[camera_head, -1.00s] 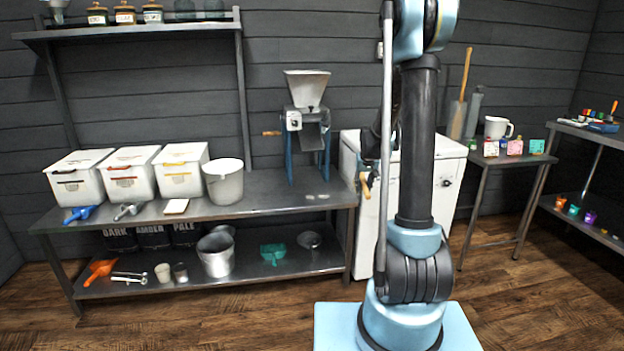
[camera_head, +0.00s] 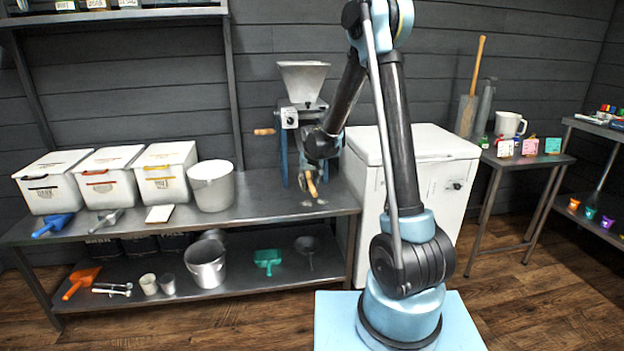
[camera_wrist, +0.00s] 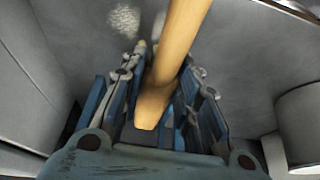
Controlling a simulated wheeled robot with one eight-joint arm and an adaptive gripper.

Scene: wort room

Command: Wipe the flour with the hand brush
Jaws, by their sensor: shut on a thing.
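The hand brush shows as a pale wooden handle (camera_head: 311,186) at the front of the metal bench, below the mill. In the wrist view the handle (camera_wrist: 182,30) runs up between the fingers of my gripper (camera_wrist: 165,62), which is shut on it. My gripper (camera_head: 309,174) also shows in the head view, low over the bench top. The bristles are hidden in both views. Flour (camera_wrist: 125,20) lies as a whitish patch on the grey surface, with another pale patch beside the handle. In the head view the flour (camera_head: 307,203) is small pale spots just below the handle.
The mill (camera_head: 303,100) stands behind my gripper, with its crank handle to the left. A white bucket (camera_head: 212,188) and lidded bins (camera_head: 165,175) stand to the left. A white chest (camera_head: 430,165) is close on the right. Bench top between bucket and flour is clear.

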